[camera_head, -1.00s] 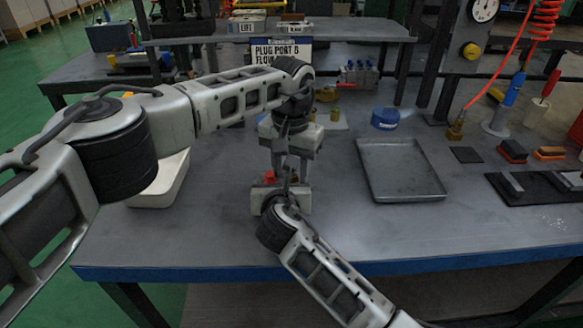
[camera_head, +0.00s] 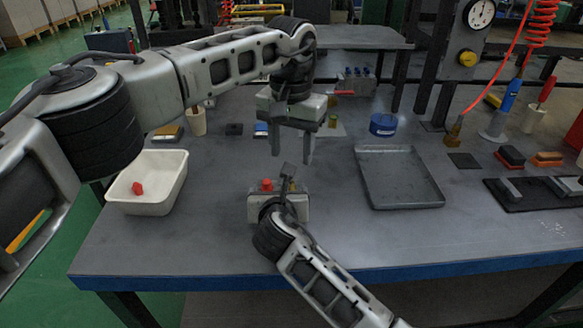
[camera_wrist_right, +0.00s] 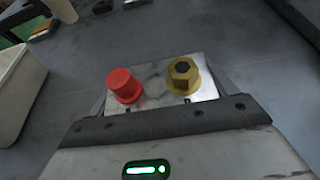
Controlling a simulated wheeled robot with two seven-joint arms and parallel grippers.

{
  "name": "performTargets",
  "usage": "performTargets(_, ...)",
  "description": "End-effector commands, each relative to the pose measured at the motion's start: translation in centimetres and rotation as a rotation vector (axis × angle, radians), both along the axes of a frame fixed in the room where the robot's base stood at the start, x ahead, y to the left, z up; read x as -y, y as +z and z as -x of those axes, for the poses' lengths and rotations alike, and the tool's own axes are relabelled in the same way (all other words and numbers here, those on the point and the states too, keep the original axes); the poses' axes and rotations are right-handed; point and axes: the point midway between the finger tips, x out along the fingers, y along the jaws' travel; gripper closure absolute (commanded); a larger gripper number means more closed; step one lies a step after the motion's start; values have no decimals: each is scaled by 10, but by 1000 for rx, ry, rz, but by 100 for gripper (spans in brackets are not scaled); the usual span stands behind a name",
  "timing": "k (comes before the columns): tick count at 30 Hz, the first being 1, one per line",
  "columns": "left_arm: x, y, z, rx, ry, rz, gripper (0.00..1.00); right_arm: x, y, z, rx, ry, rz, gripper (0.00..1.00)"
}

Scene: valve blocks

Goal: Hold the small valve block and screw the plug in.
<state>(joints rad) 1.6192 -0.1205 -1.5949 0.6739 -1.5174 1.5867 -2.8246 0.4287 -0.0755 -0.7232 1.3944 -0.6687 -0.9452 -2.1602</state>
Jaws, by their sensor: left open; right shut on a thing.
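The small valve block (camera_head: 303,207) sits upright near the front middle of the table. My right gripper (camera_head: 278,208) is shut on it from the front. A red cap (camera_head: 266,184) stands on the block's top. In the right wrist view the block's bright top face (camera_wrist_right: 152,74) carries the red cap (camera_wrist_right: 123,86) at left and a brass hex plug (camera_wrist_right: 184,76) at right. The plug sits upright at the block; how deep it is threaded I cannot tell. My left gripper (camera_head: 291,157) is open, empty, pointing down above the block and apart from it.
A white bin (camera_head: 172,171) at left holds a red piece (camera_head: 137,188). An empty grey metal tray (camera_head: 400,204) lies at right, with a blue tin (camera_head: 384,124) behind it. Bare table surrounds the block on both sides.

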Motion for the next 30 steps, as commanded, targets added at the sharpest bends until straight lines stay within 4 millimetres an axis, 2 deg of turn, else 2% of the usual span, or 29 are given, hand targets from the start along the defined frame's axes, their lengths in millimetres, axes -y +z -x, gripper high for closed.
performTargets(3, 0, 24, -1, 4, 0, 0, 51, 1, 1, -1, 2, -2, 0, 57)
performTargets(7, 0, 40, -1, 4, 1, 0, 51, 1, 1, -1, 2, -2, 0, 57)
performTargets(12, 0, 48, 0, 4, 1, 0, 51, 1, 1, -1, 2, -3, 0, 57)
performTargets(18, 0, 48, 0, 4, 1, 0, 51, 2, 1, -1, 2, -3, 0, 57)
performTargets(19, 0, 48, -1, 4, 1, 0, 51, 2, 1, -1, 2, -3, 0, 14)
performTargets(21, 0, 48, -1, 4, 1, 0, 51, 2, 1, -1, 2, -3, 0, 0)
performTargets(30, -1, 48, -1, 4, 2, 0, 51, 1, 2, 4, 2, -2, 0, 0)
